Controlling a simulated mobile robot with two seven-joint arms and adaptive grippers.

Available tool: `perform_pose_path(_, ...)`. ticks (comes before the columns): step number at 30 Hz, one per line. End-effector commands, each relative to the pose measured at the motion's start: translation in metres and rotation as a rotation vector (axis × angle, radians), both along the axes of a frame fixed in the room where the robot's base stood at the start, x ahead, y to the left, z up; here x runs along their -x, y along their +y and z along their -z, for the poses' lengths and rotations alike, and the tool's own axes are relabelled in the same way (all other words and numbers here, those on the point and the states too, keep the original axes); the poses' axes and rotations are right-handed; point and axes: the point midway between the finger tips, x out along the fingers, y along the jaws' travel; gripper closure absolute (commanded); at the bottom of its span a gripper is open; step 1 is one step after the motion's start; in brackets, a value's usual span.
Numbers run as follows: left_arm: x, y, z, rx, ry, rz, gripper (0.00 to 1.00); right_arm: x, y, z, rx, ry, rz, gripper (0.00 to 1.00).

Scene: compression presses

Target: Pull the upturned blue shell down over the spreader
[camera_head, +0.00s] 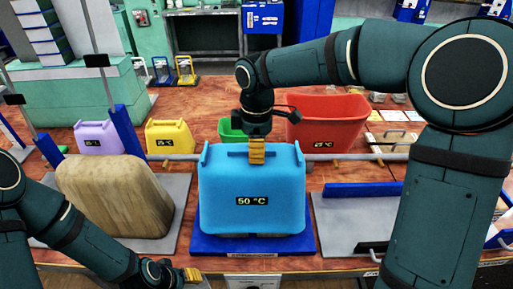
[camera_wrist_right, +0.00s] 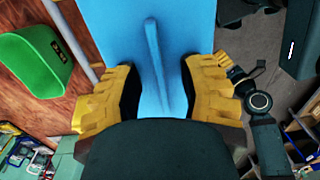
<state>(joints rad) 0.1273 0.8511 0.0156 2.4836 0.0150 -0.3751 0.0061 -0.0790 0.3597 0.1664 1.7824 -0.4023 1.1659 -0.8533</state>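The blue shell (camera_head: 225,205), marked 50 °C, stands upright over a blue base plate (camera_head: 207,246) at the front middle. It hides what is inside it; only a dark strip shows under its lower edge. My right gripper (camera_head: 257,151) is at the middle of the shell's top edge. In the right wrist view its yellow fingers (camera_wrist_right: 158,95) lie on both sides of the blue shell (camera_wrist_right: 130,25), dark pads against it, with a raised rib between them. My left gripper (camera_head: 193,275) is low at the front left, apart from the shell; its opening cannot be made out.
A tan rounded block (camera_head: 115,195) stands on a grey plate to the left. Behind are purple (camera_head: 97,138), yellow (camera_head: 170,138), green (camera_head: 230,130) and red (camera_head: 328,120) containers. A long grey bar (camera_head: 345,156) runs behind the shell. A grey plate (camera_head: 345,215) with a blue strip is at right.

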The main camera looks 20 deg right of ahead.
Motion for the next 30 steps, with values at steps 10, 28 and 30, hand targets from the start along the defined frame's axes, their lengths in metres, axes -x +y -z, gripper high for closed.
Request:
perform_pose_path(10, 0.0, 0.0, 0.0, 0.0, 0.0, 0.0, 0.53, 0.0, 0.0, -0.005, 0.0, 0.0, 0.0, 0.61)
perform_pose_path(28, 0.0, 0.0, 0.0, 0.0, 0.0, 0.0, 0.53, -0.006, -0.002, -0.107, -0.001, -0.001, 0.0, 0.61)
perform_pose_path(30, 0.0, 0.0, 0.0, 0.0, 0.0, 0.0, 0.53, -0.006, -0.002, -0.113, -0.001, -0.001, -0.001, 0.61)
